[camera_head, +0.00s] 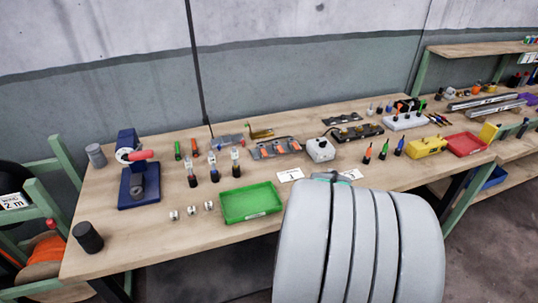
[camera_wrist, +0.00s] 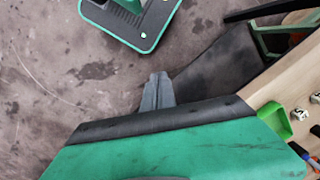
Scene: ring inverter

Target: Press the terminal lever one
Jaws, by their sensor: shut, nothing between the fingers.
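A grey terminal block with orange levers (camera_head: 278,148) lies on the wooden workbench (camera_head: 330,175), behind the green tray. A blue stand with a red-tipped handle (camera_head: 140,155) is at the bench's left side. I cannot tell which lever is terminal lever one. No terminal lever can be made out in the wrist view. My gripper (camera_wrist: 158,78) is shut and empty in the wrist view, over the floor and apart from the bench. In the head view my grey arm fills the front middle and hides part of the bench edge; the fingers do not show there.
The green tray (camera_head: 251,203) is near the front edge, with small metal pieces (camera_head: 191,212) left of it. A white box with a knob (camera_head: 320,149), small screwdrivers (camera_head: 384,150), a yellow block (camera_head: 426,146) and a red tray (camera_head: 465,144) are further right. A dark cylinder (camera_head: 88,237) stands front left.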

